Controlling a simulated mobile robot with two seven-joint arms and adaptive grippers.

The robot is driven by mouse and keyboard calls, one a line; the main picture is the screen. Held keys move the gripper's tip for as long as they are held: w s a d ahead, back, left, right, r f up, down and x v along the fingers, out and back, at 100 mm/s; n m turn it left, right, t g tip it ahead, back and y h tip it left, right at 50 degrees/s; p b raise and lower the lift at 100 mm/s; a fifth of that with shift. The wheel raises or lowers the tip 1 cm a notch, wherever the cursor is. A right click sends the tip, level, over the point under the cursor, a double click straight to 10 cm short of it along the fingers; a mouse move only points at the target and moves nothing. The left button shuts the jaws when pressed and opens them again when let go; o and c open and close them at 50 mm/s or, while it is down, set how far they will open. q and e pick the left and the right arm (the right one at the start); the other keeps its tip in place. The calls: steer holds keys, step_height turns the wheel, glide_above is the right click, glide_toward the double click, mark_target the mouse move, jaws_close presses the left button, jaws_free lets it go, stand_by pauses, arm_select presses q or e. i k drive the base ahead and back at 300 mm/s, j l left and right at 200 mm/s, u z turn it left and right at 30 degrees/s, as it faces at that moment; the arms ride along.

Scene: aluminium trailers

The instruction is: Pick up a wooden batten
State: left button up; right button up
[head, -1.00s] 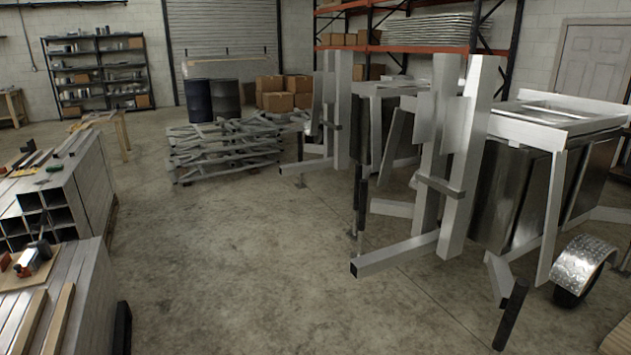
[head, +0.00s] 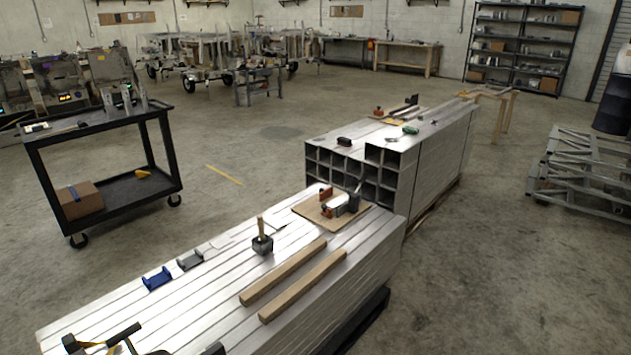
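Two wooden battens lie side by side on the near stack of aluminium tubes (head: 190,312). The left batten (head: 283,271) and the right batten (head: 303,286) run roughly parallel, with a narrow gap between them. Both lie flat, and nothing covers them. Neither of my grippers shows in the head view.
On the near stack are a mallet-like tool (head: 262,240), a blue clamp-like piece (head: 157,279), a grey one (head: 190,261) and a board with tools (head: 331,207). A second tube stack (head: 432,160) stands behind. A black cart (head: 105,170) stands left.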

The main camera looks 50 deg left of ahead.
mark_target(250, 296)
steer(key=i+u, duration=0.15)
steer(key=i, duration=0.65)
steer(key=i+l+u, duration=0.2)
steer(key=i, duration=0.65)
steer(key=i+j+z, duration=0.1)
steer(key=i, duration=0.4)
steer(key=i+j, duration=0.4)
steer(key=i, duration=0.15)
steer(key=z, duration=7.9)
